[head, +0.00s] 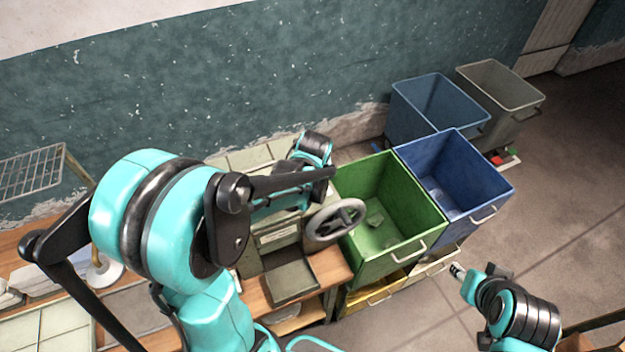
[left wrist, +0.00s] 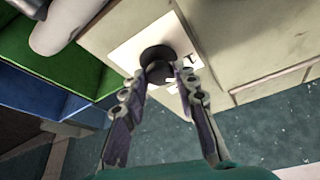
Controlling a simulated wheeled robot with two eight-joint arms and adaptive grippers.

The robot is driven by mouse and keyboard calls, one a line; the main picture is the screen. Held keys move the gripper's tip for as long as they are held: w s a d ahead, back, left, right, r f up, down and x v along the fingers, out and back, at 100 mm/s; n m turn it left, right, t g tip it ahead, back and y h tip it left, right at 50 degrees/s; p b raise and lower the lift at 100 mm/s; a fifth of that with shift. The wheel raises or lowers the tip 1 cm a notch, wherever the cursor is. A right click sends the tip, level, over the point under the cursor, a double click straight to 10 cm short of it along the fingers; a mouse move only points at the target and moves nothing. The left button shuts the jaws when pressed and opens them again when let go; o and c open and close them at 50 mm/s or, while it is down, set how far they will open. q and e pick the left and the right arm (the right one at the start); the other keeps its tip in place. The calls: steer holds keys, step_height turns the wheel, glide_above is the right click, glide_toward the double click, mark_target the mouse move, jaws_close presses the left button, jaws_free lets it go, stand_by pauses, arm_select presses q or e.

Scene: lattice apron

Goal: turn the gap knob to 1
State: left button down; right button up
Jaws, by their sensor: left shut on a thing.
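The gap knob (left wrist: 156,54) is a dark round knob on a white plate (left wrist: 135,52) on the pale machine in the left wrist view. My left gripper (left wrist: 161,72) has its two fingers closed on either side of the knob. Small black marks show on the plate beside the right finger; I cannot read them or tell the knob's setting. In the head view my left arm hides the knob and the fingers. The machine (head: 283,238) stands on the bench, with a grey handwheel (head: 348,207).
A green bin (head: 420,212) stands right of the machine, with a blue bin (head: 490,190) beyond it. Another blue bin (head: 425,95) and a grey bin (head: 505,88) stand by the wall. A metal tray (head: 290,282) sits before the machine.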

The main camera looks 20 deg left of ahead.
arm_select(q)
steer(key=c, duration=1.2)
jaws_free()
steer(key=v, duration=1.2)
steer(key=shift+f, duration=0.1)
